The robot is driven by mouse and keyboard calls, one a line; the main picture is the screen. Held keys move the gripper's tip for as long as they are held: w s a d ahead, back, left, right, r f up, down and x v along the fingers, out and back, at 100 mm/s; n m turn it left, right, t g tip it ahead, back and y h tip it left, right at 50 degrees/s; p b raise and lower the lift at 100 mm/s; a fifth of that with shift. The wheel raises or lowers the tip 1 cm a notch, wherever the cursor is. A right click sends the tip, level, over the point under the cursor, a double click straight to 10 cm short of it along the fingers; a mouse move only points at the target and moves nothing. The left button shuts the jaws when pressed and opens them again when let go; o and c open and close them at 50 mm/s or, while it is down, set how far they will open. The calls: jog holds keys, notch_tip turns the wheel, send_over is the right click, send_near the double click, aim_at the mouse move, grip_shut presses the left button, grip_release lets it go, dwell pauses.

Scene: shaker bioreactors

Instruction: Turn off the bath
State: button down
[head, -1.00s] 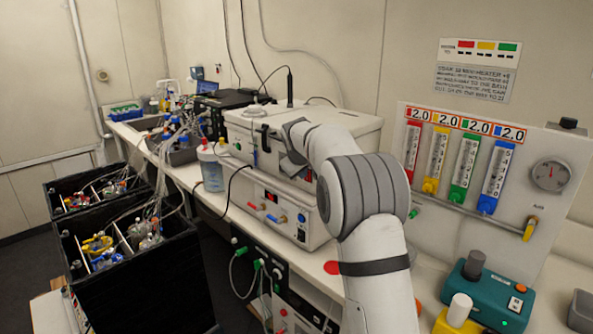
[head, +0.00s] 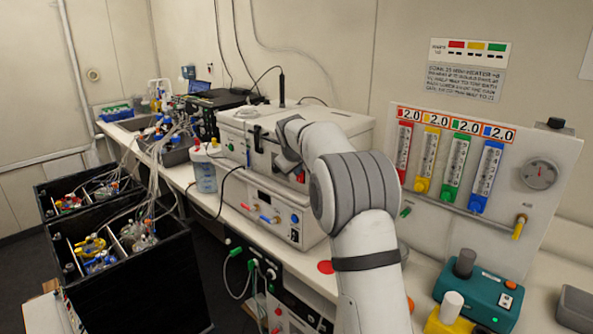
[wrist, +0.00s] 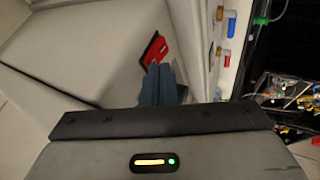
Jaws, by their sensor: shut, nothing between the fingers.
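The bath (head: 263,217) is a white box on the bench, with a lidded upper part and a front panel carrying red and blue fittings, a small display and a round blue-lit part. My gripper (wrist: 162,86) is shut and empty in the wrist view. Its fingertips are close to a red piece with a black edge (wrist: 154,48) on a pale surface. I cannot tell whether they touch it. In the head view my arm's end is at the right front of the bath, and the fingertips are mostly hidden. Red and blue fittings (wrist: 230,35) also show in the wrist view.
A panel of coloured flow meters (head: 530,150) stands right of my arm. A teal device (head: 480,298) sits on the bench at lower right. Black bins with tubing (head: 125,275) stand at left. A capped bottle (head: 205,172) stands beside the bath.

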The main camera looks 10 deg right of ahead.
jog(key=shift+r, duration=0.35)
jog(key=shift+a, duration=0.1)
jog(key=a+b+v, duration=0.1)
jog(key=b+v, duration=0.1)
jog(key=v, duration=1)
jog(key=shift+b, duration=0.4)
